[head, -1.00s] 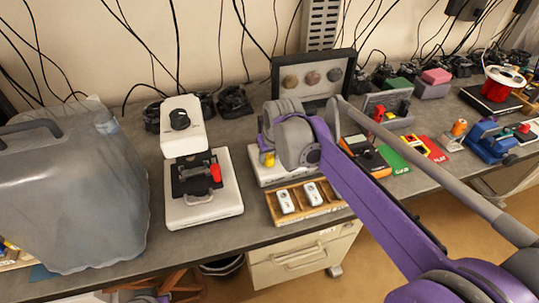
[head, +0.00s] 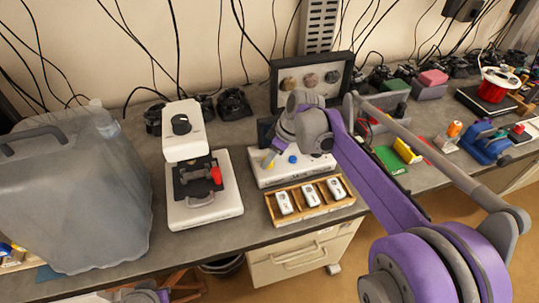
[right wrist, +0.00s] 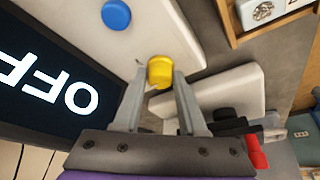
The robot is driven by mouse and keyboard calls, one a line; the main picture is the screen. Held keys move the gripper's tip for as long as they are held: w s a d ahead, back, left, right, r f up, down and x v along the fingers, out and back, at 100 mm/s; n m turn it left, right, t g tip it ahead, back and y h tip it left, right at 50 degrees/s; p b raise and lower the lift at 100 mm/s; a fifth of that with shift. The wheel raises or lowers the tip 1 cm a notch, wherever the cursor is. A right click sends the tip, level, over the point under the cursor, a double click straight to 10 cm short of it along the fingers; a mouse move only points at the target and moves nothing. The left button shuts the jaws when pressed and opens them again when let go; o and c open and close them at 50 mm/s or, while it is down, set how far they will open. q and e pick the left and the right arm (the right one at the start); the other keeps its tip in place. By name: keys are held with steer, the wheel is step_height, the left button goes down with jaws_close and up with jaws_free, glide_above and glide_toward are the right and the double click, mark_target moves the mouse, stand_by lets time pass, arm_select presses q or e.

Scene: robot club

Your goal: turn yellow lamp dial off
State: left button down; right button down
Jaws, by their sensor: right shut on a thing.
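The yellow lamp dial (right wrist: 161,72) stands on a white panel (right wrist: 150,35), between the two fingertips of my right gripper (right wrist: 160,76). The gripper is shut on it. In the head view the right gripper (head: 269,158) reaches down to the left end of the white panel (head: 268,179), and only a bit of yellow shows there. A blue dial (right wrist: 116,15) sits on the same panel, apart from the gripper. A dark screen (right wrist: 40,85) beside the panel reads OFF, upside down in the right wrist view.
A wooden tray (head: 310,211) with white devices lies in front of the panel. A white microscope (head: 183,135) with a red part stands to the left, and a large grey jug (head: 75,190) is farther left. A framed display (head: 342,90) stands behind.

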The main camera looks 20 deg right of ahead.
steer(key=n, duration=0.2)
steer(key=n+g+p, duration=0.1)
steer(key=n, duration=0.1)
steer(key=shift+w+n+g+y, duration=0.1)
steer(key=shift+n+g+y, duration=0.2)
steer(key=shift+y, duration=0.1)
arm_select(q)
steer(key=shift+w+r+p, duration=0.2)
steer(key=shift+r+p, duration=0.05)
steer(key=shift+r, duration=0.45)
steer(key=shift+w+r+p, duration=0.2)
steer(key=shift+r, duration=0.45)
arm_select(e)
steer(key=shift+w+n+g, duration=0.1)
steer(key=shift+n+g, duration=0.5)
steer(key=shift+n, duration=1.1)
steer(key=shift+c, duration=2.3)
jaws_free()
steer(key=shift+d, duration=0.1)
arm_select(q)
steer(key=shift+w+r+p, duration=0.2)
steer(key=shift+r+p, duration=0.2)
steer(key=shift+r, duration=0.15)
arm_select(e)
steer(key=v, duration=1)
steer(key=shift+d+r, duration=0.2)
steer(key=shift+r, duration=0.15)
